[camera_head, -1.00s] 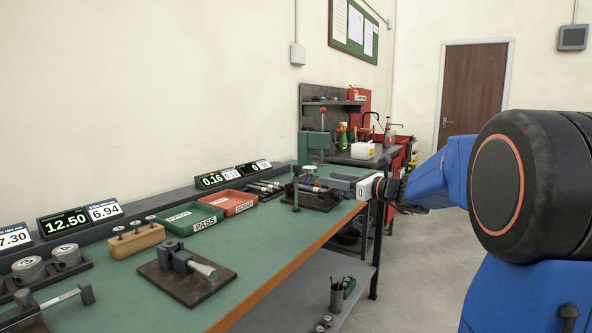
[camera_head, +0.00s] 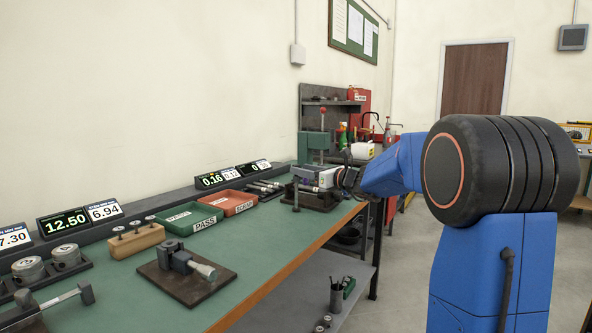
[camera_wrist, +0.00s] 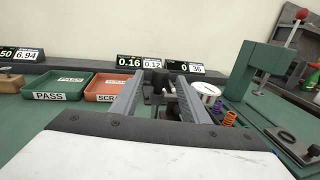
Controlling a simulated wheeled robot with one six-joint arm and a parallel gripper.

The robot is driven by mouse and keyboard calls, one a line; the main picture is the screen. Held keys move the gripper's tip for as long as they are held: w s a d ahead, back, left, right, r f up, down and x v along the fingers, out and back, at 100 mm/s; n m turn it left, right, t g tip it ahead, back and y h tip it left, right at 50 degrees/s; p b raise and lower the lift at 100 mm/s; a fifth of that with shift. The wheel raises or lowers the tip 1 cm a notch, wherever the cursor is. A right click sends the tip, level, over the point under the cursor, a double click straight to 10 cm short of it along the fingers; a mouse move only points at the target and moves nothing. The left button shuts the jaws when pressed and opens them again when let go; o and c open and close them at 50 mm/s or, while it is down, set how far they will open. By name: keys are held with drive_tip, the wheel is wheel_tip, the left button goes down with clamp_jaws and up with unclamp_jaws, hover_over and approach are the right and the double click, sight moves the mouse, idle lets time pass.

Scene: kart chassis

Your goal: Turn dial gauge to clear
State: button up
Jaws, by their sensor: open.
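In the wrist view the dial gauge (camera_wrist: 206,89) shows a round white face, just right of my right finger, which covers part of its left side. My gripper (camera_wrist: 162,80) is open, with both grey fingers pointing forward over the bench. Between the fingers stand dark posts of a fixture (camera_wrist: 157,98). In the head view my gripper (camera_head: 300,178) reaches from the right over the dark fixture (camera_head: 318,201) near the bench's far end. The gauge face cannot be made out there. Contact between finger and gauge cannot be told.
The green PASS tray (camera_wrist: 57,87) and red SCRAP tray (camera_wrist: 104,87) lie left of my fingers. Digital readouts (camera_wrist: 129,62) stand behind. A green press (camera_wrist: 262,72) with a red-knobbed lever stands at right, with coloured springs (camera_wrist: 229,118) before it.

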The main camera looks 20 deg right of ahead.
drive_tip(key=shift+x, duration=2.05)
clamp_jaws()
